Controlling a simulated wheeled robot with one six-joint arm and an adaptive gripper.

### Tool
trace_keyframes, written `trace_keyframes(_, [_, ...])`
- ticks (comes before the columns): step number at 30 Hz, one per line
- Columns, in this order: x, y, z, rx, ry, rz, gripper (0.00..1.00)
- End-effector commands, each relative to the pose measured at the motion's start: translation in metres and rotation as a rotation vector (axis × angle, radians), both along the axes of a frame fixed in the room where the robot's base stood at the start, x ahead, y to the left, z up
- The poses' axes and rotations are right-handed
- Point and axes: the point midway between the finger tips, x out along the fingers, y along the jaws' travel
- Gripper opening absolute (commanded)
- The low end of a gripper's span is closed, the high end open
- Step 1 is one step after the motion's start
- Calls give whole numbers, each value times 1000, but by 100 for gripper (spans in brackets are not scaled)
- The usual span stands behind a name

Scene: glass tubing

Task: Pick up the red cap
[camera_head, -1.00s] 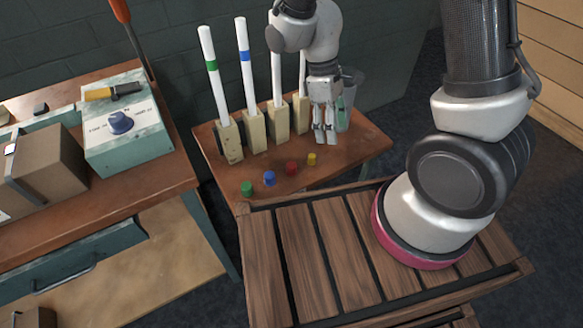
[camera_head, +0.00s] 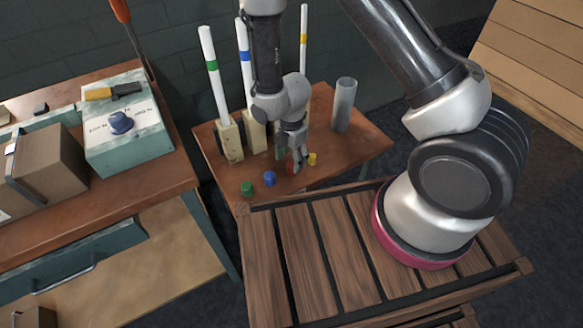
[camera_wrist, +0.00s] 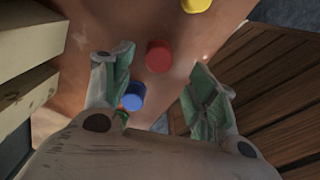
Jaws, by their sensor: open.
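The red cap (camera_wrist: 159,57) stands on the brown table between the two open fingers of my gripper (camera_wrist: 158,85) in the wrist view, a little beyond the fingertips. In the head view the red cap (camera_head: 290,169) is mostly hidden behind my gripper (camera_head: 298,165), which is low over the table. The gripper is open and holds nothing. I cannot tell whether a finger touches the cap.
A blue cap (camera_head: 269,178) and a green cap (camera_head: 247,188) lie to the left, a yellow cap (camera_head: 312,159) close on the right. Tubes in wooden blocks (camera_head: 230,140) stand behind. A clear cylinder (camera_head: 344,105) stands at the back right.

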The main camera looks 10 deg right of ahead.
Motion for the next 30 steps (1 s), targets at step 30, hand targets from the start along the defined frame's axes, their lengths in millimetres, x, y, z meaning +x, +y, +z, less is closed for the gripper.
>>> trace_keyframes(30, [6,-3,-51,0,0,-2,21])
